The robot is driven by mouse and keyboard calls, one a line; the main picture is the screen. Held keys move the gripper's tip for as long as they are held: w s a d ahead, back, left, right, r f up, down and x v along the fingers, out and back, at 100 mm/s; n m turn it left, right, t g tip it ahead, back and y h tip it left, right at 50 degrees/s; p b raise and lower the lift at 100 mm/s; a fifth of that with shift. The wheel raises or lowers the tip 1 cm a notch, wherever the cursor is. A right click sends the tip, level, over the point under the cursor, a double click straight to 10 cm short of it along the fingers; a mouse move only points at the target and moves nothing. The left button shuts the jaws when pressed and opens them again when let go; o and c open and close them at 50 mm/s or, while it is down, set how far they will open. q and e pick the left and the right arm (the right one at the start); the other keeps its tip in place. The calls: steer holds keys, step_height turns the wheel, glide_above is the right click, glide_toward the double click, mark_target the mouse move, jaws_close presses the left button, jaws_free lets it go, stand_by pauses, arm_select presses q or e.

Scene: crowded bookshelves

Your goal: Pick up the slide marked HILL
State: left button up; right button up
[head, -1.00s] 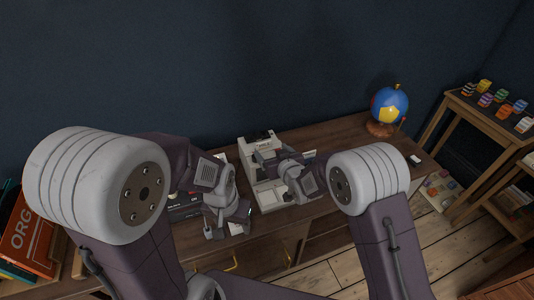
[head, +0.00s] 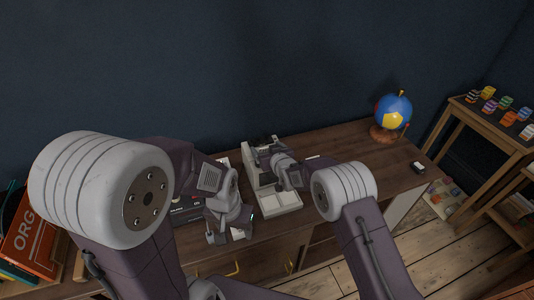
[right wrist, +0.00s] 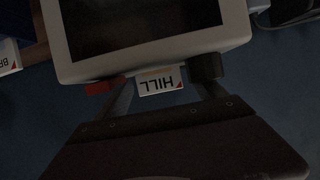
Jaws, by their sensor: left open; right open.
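The slide marked HILL (right wrist: 161,81) shows in the right wrist view, its white label upside down with a red corner mark. It sits at the edge of a white device (right wrist: 237,38) with a dark panel. My right gripper (right wrist: 158,82) is open, with one finger on each side of the slide; I cannot tell if either touches it. In the head view my right gripper (head: 266,158) is over the white device (head: 284,201), and the slide cannot be made out. My left gripper (head: 230,229) is open, low over the front of the desk.
Another label, starting BR (right wrist: 7,56), is at the left in the right wrist view. A globe (head: 393,112) stands on the right of the desk (head: 345,140). A side table (head: 480,110) with colourful blocks is at far right. An orange book (head: 35,240) is at left.

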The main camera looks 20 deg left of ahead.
steer(key=c, duration=1.4)
steer(key=shift+r, duration=0.1)
